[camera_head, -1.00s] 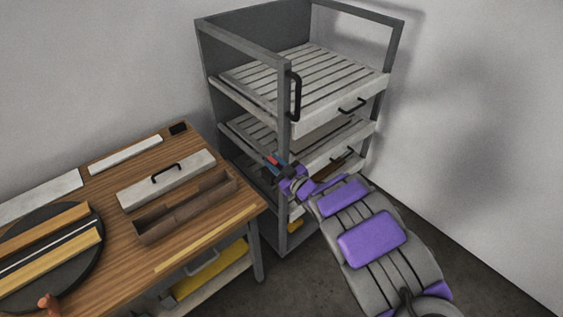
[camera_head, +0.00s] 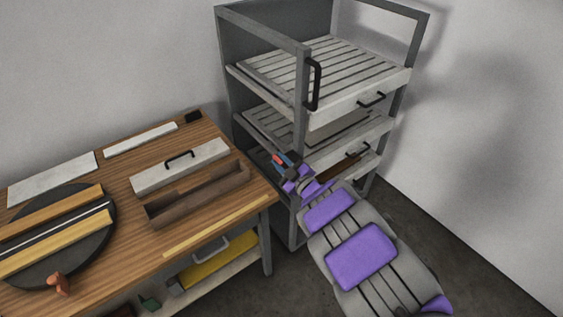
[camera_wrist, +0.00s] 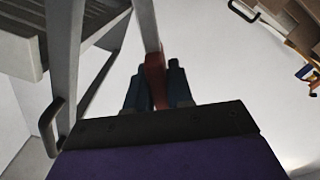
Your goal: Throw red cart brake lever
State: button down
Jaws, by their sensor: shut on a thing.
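The grey cart (camera_head: 301,130) stands against the wall, with slatted shelves and black handles. Its red brake lever (camera_head: 278,160) shows as a small red patch by the front post, at the height of the lower shelves. In the wrist view the red lever (camera_wrist: 155,80) runs down between the fingers. My gripper (camera_head: 284,162) is at the lever, and in the wrist view its dark blue fingers (camera_wrist: 156,88) are shut on it from both sides. The lever's lower end is hidden by the gripper body. My arm reaches in from the lower right.
A wooden workbench (camera_head: 215,228) stands left of the cart, close to my gripper. Floor is clear to the right.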

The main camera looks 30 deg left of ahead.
jog(key=shift+s+f, duration=0.1)
jog(key=shift+f, duration=0.05)
jog(key=c, duration=1.1)
grip_release()
jog(key=shift+a, duration=0.1)
jog(key=shift+p+v, duration=0.35)
jog(key=shift+v, duration=8.35)
